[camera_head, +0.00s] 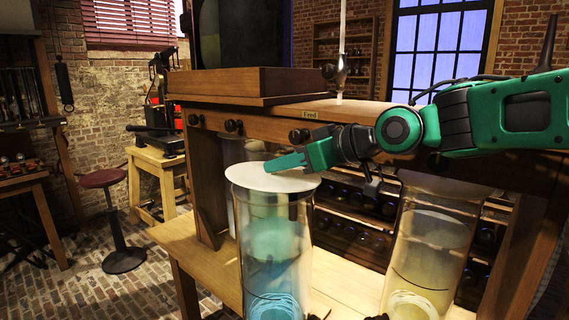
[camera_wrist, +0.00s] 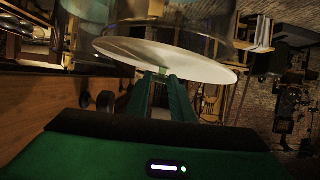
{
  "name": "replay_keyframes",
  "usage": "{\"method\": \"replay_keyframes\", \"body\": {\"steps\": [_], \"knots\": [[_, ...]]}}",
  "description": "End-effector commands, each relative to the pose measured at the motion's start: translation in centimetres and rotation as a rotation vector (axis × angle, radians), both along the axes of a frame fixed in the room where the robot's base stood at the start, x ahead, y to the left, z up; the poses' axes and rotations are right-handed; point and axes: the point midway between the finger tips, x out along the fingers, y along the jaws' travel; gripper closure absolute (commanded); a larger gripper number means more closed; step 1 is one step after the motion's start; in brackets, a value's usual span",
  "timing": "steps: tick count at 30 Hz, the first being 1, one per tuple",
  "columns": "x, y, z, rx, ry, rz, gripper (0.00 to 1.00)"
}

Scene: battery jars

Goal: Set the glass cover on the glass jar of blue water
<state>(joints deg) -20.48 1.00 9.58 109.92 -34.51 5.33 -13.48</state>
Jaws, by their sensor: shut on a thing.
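The glass cover (camera_head: 262,180) is a pale, flat disc at the mouth of the tall glass jar of blue water (camera_head: 270,250). It looks nearly level and roughly centred over the rim; I cannot tell whether it rests on it or hovers just above. My gripper (camera_head: 285,163) reaches in from the right above the cover and is shut on it, near its middle. In the wrist view the cover (camera_wrist: 195,62) shows as a wide white disc beyond my green fingers (camera_wrist: 160,90), which partly hide it. Clear glass shows past the disc.
A second glass jar with yellowish water (camera_head: 425,255) stands to the right on the same wooden table (camera_head: 340,285). Close behind is a wooden cabinet (camera_head: 255,125) with dark knobs. A red-topped stool (camera_head: 103,178) stands on the brick floor at left.

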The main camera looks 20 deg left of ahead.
Motion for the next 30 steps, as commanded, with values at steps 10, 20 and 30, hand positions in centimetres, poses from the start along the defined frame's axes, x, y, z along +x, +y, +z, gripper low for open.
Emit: {"method": "replay_keyframes", "body": {"steps": [10,20,30], "knots": [[0.0,0.0,-0.6,0.000,0.000,0.000,1.00],[0.0,0.0,-0.7,0.000,0.000,0.000,0.71],[-0.4,-1.2,-0.2,0.000,0.000,-0.002,0.71]]}}
